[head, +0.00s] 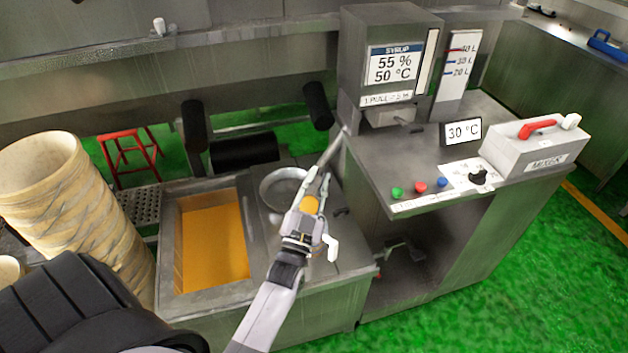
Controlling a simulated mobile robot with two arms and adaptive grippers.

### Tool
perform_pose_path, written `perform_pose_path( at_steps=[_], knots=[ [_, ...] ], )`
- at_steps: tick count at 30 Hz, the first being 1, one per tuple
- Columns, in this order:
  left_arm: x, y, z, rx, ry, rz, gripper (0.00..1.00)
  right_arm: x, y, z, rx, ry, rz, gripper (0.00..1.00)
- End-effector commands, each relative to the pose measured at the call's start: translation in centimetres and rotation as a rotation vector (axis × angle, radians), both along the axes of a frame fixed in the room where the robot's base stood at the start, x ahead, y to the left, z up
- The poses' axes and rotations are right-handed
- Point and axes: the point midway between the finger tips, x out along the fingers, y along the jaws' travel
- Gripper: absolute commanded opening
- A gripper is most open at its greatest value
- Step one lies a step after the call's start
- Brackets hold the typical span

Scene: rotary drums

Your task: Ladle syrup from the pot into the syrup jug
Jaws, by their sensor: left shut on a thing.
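My left gripper (322,180) comes up from the bottom middle. It is shut on a thin grey metal handle (333,150), seemingly the ladle's, which sticks out up and right past the fingertips. A small orange-yellow patch shows between the gripper's fingers. The handle's other end is hidden by the gripper. A round, shallow-looking metal vessel (273,187), perhaps the pot, sits in the steel counter just left of the gripper, which partly covers it. I cannot make out a syrup jug. My right gripper is not in view.
A rectangular basin of orange liquid (213,245) lies left of the gripper. A steel cabinet (390,165) with a syrup display, buttons and a mixer box (535,147) stands right. Stacked tan baskets (60,190) stand left; a red stool (130,150) is behind.

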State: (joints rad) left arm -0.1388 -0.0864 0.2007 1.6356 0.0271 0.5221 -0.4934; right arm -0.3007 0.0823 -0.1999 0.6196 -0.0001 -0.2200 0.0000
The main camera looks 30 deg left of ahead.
Motion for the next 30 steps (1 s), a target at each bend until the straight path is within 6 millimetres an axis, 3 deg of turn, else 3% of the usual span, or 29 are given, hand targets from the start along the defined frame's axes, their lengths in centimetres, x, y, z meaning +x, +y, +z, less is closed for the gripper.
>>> perform_pose_path(
  at_steps=[30],
  knots=[
    [-2.4,-4.0,-3.1,0.193,-0.115,0.001,0.00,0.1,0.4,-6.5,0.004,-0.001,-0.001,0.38]
  ],
)
